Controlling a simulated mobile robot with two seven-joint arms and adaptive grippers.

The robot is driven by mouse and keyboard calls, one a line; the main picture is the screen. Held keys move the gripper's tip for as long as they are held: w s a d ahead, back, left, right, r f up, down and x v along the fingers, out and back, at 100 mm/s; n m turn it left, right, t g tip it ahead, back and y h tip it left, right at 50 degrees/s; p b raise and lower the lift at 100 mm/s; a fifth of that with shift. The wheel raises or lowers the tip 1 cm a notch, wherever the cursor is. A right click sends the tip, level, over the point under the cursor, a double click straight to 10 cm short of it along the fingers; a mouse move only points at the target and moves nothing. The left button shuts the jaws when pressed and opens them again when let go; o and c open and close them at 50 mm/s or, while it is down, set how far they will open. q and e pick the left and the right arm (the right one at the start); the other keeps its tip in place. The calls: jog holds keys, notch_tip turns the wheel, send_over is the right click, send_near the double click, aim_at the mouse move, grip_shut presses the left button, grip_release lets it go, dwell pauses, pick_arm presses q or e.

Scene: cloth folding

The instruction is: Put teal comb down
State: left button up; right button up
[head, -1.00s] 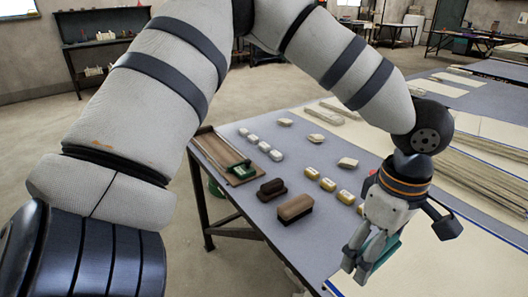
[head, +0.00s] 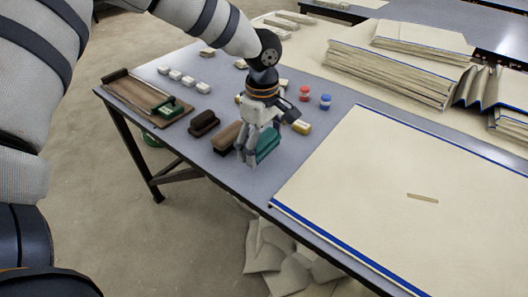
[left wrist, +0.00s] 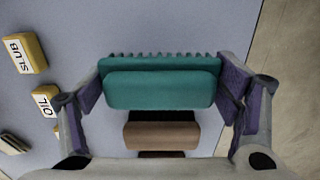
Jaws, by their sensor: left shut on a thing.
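The teal comb (head: 268,143) is a teal block with a row of short teeth along one edge. My left gripper (head: 252,152) is shut on it, near the front edge of the grey table (head: 205,165). In the left wrist view the teal comb (left wrist: 160,82) sits across between the two purple-padded fingers of the gripper (left wrist: 165,88), its teeth at the far side. I cannot tell whether the comb touches the table. My right gripper is not in view.
A brown brush (head: 226,138) and a darker one (head: 203,123) lie left of the gripper. A wooden tray (head: 135,98) is further left. Yellow blocks marked SLUB (left wrist: 25,53) and OIL (left wrist: 45,101) lie close by. A cream cloth (head: 400,165) with blue edging covers the right.

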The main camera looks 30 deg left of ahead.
aim_at(263, 154)
pick_arm(q)
jog(key=shift+s+f, duration=0.1)
jog(key=shift+f, duration=1.4)
jog(key=o, duration=1.2)
jog(key=shift+c, duration=0.2)
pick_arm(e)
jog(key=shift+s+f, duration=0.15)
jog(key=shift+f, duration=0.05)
pick_arm(q)
notch_tip(263, 154, up, 12)
jog(key=shift+r+p, duration=0.15)
jog(key=shift+p, duration=0.2)
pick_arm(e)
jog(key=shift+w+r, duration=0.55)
